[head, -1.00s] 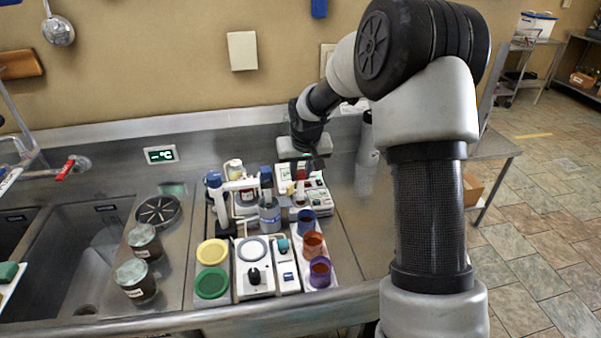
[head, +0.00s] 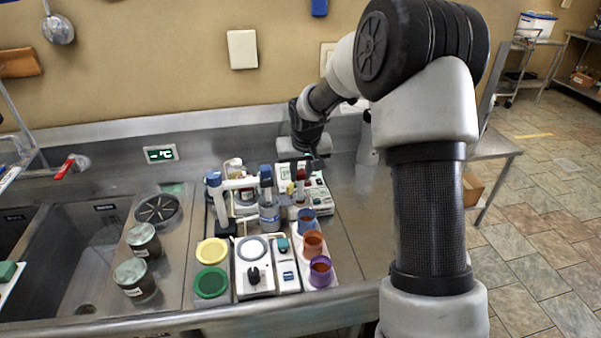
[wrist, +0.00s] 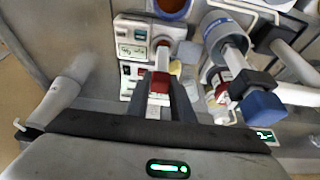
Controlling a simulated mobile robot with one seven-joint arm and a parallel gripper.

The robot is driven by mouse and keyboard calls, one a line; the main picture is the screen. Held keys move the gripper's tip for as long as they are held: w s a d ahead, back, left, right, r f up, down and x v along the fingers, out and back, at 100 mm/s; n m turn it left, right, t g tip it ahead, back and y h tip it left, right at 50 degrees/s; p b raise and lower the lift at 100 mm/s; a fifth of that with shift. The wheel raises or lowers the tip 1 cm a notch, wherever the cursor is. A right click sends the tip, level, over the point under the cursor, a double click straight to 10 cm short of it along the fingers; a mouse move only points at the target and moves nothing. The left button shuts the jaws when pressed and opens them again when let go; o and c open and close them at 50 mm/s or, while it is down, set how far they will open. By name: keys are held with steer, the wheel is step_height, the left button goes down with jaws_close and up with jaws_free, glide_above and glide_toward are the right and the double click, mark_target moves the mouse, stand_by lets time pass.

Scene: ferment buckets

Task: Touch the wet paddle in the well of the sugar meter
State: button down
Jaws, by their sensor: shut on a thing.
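My gripper (wrist: 160,95) is shut on the paddle (wrist: 160,82), a slim stick with a red grip block. In the head view the paddle's red grip (head: 300,175) shows below my gripper, pointing down over the back of the bench. A white instrument with a small display and buttons (wrist: 131,34), which looks like the sugar meter, lies under the paddle's tip. In the head view this instrument (head: 319,194) stands behind the blue cup. The tip lies over a round part of it in the wrist view. I cannot tell whether they touch.
A blue-capped bottle and stand (head: 268,205) are close left of the paddle. Blue (head: 307,222), orange (head: 312,243) and purple (head: 320,272) cups stand in front. Yellow (head: 212,251) and green (head: 211,283) lids lie front left. Bare steel is free to the right.

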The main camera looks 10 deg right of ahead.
steer(key=shift+f, duration=0.35)
steer(key=shift+r, duration=0.1)
stand_by(0.6)
steer(key=shift+r+p, duration=1.55)
steer(key=shift+r, duration=1.4)
